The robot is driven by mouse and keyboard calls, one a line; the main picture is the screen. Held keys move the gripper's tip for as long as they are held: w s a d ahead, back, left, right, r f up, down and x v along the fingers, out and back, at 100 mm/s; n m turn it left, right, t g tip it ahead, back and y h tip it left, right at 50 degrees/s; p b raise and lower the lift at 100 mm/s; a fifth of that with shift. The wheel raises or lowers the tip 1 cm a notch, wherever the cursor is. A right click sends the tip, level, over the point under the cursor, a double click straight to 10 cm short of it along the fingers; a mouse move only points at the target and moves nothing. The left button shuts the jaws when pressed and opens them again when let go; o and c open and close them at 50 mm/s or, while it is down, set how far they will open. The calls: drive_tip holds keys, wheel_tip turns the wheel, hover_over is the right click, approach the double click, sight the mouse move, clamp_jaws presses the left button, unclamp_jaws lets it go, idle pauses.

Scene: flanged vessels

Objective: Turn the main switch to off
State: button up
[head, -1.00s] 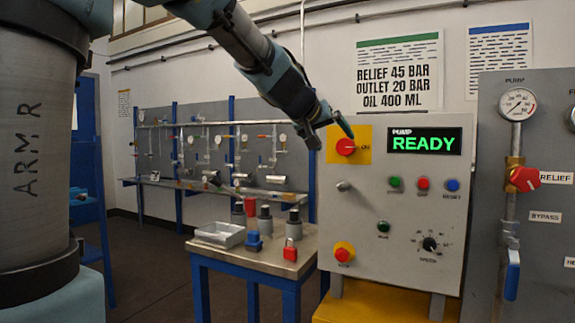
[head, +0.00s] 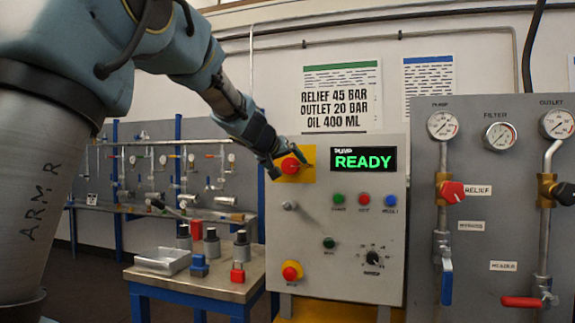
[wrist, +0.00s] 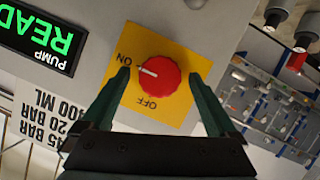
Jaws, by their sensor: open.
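The main switch (head: 290,165) is a round red knob on a yellow plate (head: 308,158) at the upper left of the grey control panel (head: 335,225). In the wrist view the knob (wrist: 159,77) shows a white mark pointing toward ON; the word OFF is on another side of the plate. My gripper (head: 289,165) is at the knob. In the wrist view its two green fingers (wrist: 166,82) are open, one on each side of the knob, with gaps visible. I cannot tell how far the fingertips are from the plate. The display reads PUMP READY (head: 363,160).
Below the switch are a small toggle (head: 290,206), several coloured buttons, a selector dial (head: 373,258) and a red knob on yellow (head: 292,271). A gauge board (head: 490,200) with valves stands right.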

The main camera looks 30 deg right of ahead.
drive_tip(key=c, duration=1.4)
